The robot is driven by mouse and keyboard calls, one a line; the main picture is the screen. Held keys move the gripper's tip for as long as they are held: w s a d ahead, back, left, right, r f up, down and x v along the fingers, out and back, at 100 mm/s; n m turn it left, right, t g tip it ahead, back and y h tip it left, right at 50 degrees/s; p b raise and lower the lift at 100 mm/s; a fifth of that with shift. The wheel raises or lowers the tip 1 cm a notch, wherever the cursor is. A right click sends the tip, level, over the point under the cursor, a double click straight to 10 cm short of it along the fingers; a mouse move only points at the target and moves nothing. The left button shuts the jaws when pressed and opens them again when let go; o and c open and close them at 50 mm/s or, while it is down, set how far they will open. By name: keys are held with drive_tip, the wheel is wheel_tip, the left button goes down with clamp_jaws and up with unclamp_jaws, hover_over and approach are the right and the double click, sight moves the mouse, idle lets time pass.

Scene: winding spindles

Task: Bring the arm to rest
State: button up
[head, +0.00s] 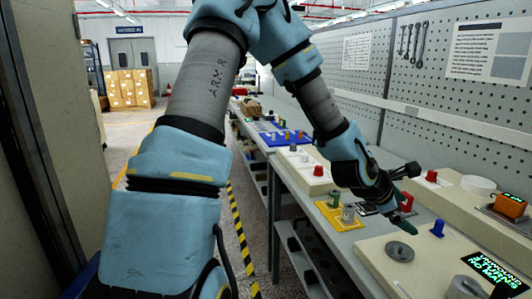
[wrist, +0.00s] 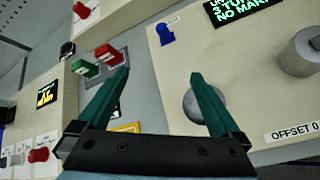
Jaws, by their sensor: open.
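My gripper (head: 402,208) is raised over the workbench, beside the near cream spindle panel (head: 365,258). In the wrist view my gripper (wrist: 162,82) shows two green fingers spread wide apart with nothing between them. A grey round knob (head: 401,251) sits on the near panel and shows partly behind the right finger in the wrist view (wrist: 205,105). A blue knob (head: 437,228) stands near a dark display with green text (head: 398,247). My arm bends up and over, then down to the bench.
A yellow plate (head: 328,217) with grey and green cylinders lies left of my gripper. A red knob (head: 431,176) and an orange-lit display (head: 510,204) stand behind it. The pegboard wall (head: 430,80) closes the right side. The aisle at left has a striped floor line (head: 240,240).

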drive_tip(key=w+a+m+y, duration=0.1)
drive_tip(key=a, duration=0.3)
drive_tip(key=w+a+f+m+y, duration=0.1)
drive_tip(key=a+m, duration=0.1)
drive_tip(key=a, duration=0.2)
drive_tip(key=w+a+f+m+y, duration=0.1)
drive_tip(key=a+m, duration=0.1)
drive_tip(key=a, duration=0.1)
drive_tip(key=shift+w+a+f+y, duration=0.1)
drive_tip(key=shift+a+f+y, duration=0.2)
drive_tip(key=shift+a, duration=0.1)
drive_tip(key=s+a+r+m+y, duration=0.1)
drive_tip(key=s+a+m+y, duration=0.1)
drive_tip(key=a, duration=0.7)
drive_tip(key=s+a+r+m+g+y, duration=0.1)
drive_tip(key=s+a+m+y, duration=0.1)
drive_tip(key=a+m, duration=0.3)
drive_tip(key=s+a+r+m+g+y, duration=0.1)
drive_tip(key=a+m, duration=0.3)
drive_tip(key=a, duration=1)
drive_tip(key=shift+s+r+y, duration=0.2)
drive_tip(key=shift+s+y, duration=0.2)
drive_tip(key=shift+s, duration=0.25)
